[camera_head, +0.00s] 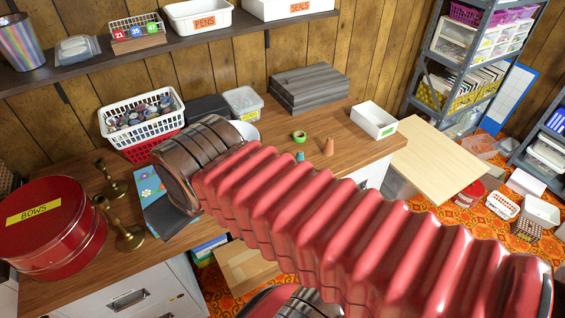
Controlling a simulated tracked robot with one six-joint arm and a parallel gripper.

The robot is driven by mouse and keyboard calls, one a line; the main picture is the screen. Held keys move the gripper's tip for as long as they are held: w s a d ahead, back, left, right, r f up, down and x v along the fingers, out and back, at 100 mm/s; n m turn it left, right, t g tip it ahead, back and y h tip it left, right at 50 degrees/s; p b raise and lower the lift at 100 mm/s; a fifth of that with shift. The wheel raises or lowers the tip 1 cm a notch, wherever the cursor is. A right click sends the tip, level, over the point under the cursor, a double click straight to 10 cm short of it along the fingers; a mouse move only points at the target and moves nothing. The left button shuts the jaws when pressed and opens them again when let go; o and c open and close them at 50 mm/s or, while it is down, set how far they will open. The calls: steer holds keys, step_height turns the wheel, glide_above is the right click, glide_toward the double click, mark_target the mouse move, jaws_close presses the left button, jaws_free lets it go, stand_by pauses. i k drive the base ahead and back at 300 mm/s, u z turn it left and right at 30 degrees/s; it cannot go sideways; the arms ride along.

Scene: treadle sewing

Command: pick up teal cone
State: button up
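A small teal cone (300,156) stands on the wooden worktop, just beyond the red ribbed sleeve of my arm. Its lower part is close to the sleeve's edge in the picture, and I cannot tell whether all of its base shows. An orange-brown cone (328,147) stands to its right, and a green ring-shaped roll (299,136) lies just behind it. My arm crosses the view from the lower right to the dark ringed joint at left centre. My gripper cannot be seen, so its state and its distance from the cone are hidden.
Behind the cones lies a dark grey slatted box (308,88); a white open bin (373,120) stands right. White basket (141,117), lidded tub (243,101), brass candlesticks (121,226) and red BOWS tin (50,226) crowd the left. A shelf (180,45) overhangs the back.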

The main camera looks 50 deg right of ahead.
mark_target(300, 154)
steer(key=u, duration=2.3)
steer(key=k, duration=1.1)
steer(key=z, duration=0.35)
